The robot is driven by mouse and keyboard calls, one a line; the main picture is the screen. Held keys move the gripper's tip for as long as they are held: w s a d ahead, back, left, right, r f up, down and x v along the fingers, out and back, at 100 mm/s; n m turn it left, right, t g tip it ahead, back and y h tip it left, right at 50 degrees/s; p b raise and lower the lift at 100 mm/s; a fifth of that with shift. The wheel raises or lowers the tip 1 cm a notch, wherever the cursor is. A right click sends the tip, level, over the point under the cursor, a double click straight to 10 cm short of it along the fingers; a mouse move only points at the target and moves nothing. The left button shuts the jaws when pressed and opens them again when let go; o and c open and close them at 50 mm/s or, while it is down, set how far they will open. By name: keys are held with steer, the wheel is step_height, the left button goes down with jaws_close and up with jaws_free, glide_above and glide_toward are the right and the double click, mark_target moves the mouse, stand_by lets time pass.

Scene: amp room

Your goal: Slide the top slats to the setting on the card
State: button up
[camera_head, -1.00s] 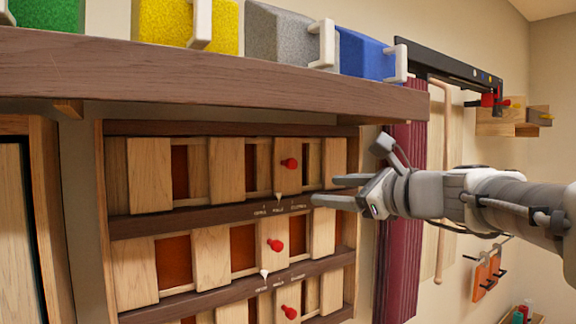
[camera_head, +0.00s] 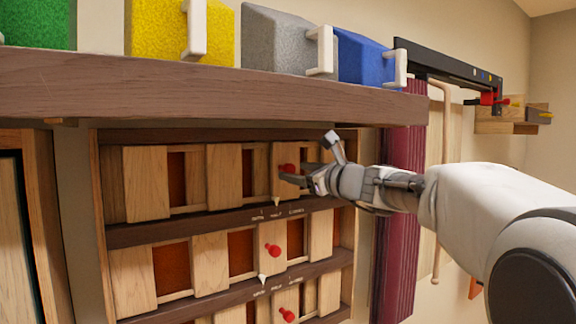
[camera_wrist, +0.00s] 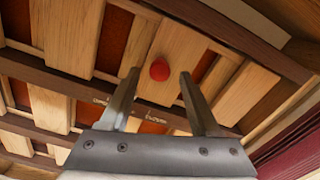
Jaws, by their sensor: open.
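The top slats are pale wooden panels (camera_head: 225,172) in a dark-railed frame, with orange-brown gaps between them. Their red knob (camera_head: 289,168) sits on the right-hand part of the row. A white pointer (camera_head: 277,202) hangs below that slat, near the middle of three small labels too small to read. My gripper (camera_head: 290,175) is at the knob, partly covering it. In the wrist view my open gripper (camera_wrist: 160,75) has one finger on each side of the red knob (camera_wrist: 159,70), with gaps showing. I cannot make out a setting card.
Lower slat rows have their own red knobs (camera_head: 273,250). A brown shelf (camera_head: 200,100) overhangs the rows and bears several coloured blocks with white handles. A maroon pleated panel (camera_head: 400,220) stands right of the frame, behind my arm.

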mark_target(293, 171)
steer(key=shift+p+x, duration=0.35)
steer(key=shift+x, duration=1.45)
steer(key=shift+c, duration=0.2)
jaws_close()
